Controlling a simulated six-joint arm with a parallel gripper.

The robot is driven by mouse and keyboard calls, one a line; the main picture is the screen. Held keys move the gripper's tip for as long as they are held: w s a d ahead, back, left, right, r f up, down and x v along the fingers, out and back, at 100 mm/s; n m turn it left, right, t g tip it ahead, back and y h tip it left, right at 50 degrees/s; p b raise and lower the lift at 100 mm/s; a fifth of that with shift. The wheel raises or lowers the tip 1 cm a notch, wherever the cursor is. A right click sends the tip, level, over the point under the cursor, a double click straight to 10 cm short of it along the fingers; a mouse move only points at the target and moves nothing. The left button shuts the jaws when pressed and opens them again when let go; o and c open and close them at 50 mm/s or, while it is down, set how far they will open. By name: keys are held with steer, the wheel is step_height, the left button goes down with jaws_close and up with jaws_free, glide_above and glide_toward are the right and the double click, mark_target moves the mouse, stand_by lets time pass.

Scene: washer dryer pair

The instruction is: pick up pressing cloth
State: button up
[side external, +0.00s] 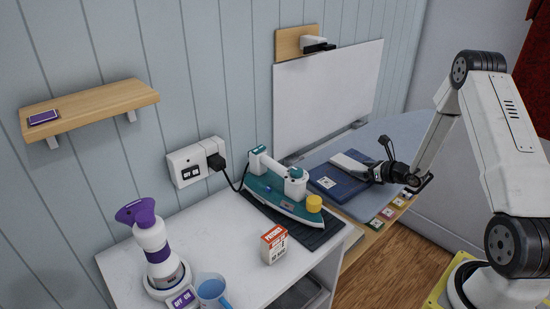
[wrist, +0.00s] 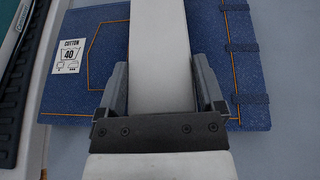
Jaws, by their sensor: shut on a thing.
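The pressing cloth is a white, flat, folded strip (side external: 350,161) at the ironing board, over dark blue denim (side external: 325,185). In the wrist view the white cloth (wrist: 160,45) runs straight up the middle of the picture. My gripper (side external: 377,173) is at the right end of the cloth. In the wrist view its two fingers (wrist: 160,85) stand one on each side of the cloth, shut on it. I cannot tell whether the cloth is clear of the denim. The denim (wrist: 105,50) carries a white label reading "COTTON 40" (wrist: 69,57).
A teal iron (side external: 285,202) rests on a dark mat left of the denim, with its cord to a wall outlet (side external: 190,165). A white panel (side external: 325,95) stands behind the ironing board (side external: 385,145). A small box (side external: 274,245), blue cup (side external: 213,290) and purple-white steamer (side external: 158,255) stand on the counter.

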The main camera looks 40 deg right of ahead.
steer(key=shift+r, duration=0.25)
steer(key=shift+r, duration=0.85)
steer(key=s+a+r, duration=0.6)
steer(key=s+r, duration=0.5)
steer(key=s, duration=0.1)
steer(key=shift+s+a, duration=0.2)
steer(key=shift+a, duration=0.05)
